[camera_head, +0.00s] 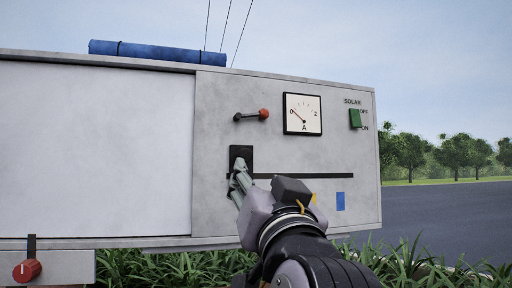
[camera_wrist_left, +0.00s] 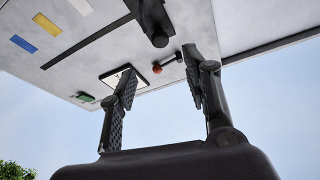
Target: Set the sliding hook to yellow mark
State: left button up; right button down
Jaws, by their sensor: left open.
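The sliding hook (camera_head: 241,155) is a black plate at the left end of a dark horizontal slot in the grey panel. In the left wrist view the hook (camera_wrist_left: 152,16) has a rounded peg pointing toward the camera. The yellow mark (camera_head: 314,198) lies below the slot toward the right, mostly hidden by my gripper; it shows clearly in the wrist view (camera_wrist_left: 47,24). My left gripper (camera_head: 240,177) is open in front of the hook's lower part and hides some of it. In the wrist view the peg appears between and beyond its fingertips (camera_wrist_left: 160,72); I see no grip on it.
A blue mark (camera_head: 340,201) is right of the yellow one; a white mark (camera_wrist_left: 81,6) shows in the wrist view. A red-knobbed lever (camera_head: 252,115), a gauge (camera_head: 303,114) and a green solar switch (camera_head: 355,119) sit above the slot. A red knob (camera_head: 27,270) is lower left.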

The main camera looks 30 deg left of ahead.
aim_at(246, 157)
pick_arm(q)
jog(key=p+x, duration=0.6)
jog(key=x, duration=0.6)
jog(key=shift+a+p, duration=0.15)
jog(key=shift+p, duration=0.2)
jog(key=shift+w, duration=0.1)
jog(key=shift+c, duration=0.5)
grip_shut()
